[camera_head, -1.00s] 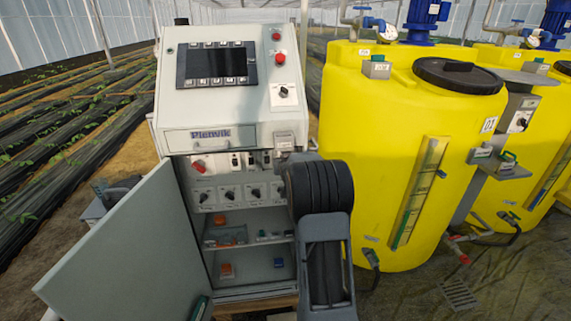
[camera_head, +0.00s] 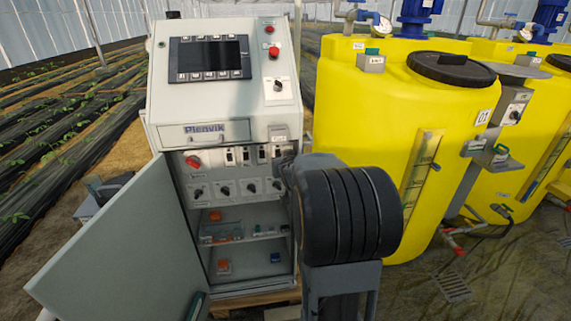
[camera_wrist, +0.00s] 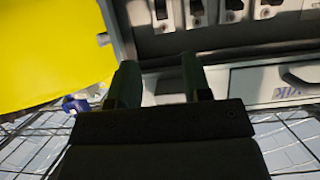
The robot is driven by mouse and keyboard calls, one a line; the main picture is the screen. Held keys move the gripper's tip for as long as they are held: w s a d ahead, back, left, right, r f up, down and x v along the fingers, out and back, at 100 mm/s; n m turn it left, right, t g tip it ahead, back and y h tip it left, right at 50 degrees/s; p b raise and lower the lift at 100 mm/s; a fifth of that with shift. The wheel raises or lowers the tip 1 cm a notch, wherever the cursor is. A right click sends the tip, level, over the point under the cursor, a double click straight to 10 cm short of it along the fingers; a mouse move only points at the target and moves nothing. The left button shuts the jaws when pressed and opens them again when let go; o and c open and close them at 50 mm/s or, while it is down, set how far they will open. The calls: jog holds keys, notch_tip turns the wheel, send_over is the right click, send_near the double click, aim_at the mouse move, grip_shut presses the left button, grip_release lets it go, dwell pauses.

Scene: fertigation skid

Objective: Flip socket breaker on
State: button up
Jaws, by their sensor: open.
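The open control cabinet (camera_head: 215,110) shows a row of small breakers (camera_head: 246,155) below its drawer, with a red rotary switch (camera_head: 193,161) at the row's left end. I cannot read which breaker is the socket one, and their lever positions are too small to tell. In the wrist view, which looks upside down, several breakers (camera_wrist: 196,9) run along the top edge. My gripper (camera_wrist: 160,82) is open and empty there, its two dark fingers pointing toward the row and apparently apart from it. In the head view my arm hides the gripper's fingertips.
The cabinet door (camera_head: 125,245) stands open to the left. Black rotary knobs (camera_head: 224,190) sit below the breakers, above shelves with small orange and blue parts. A yellow tank (camera_head: 395,130) stands close on the right. The drawer front (camera_wrist: 255,85) lies near my fingers.

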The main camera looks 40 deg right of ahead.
jog(key=shift+s+a+r, duration=0.2)
jog(key=shift+s, duration=0.2)
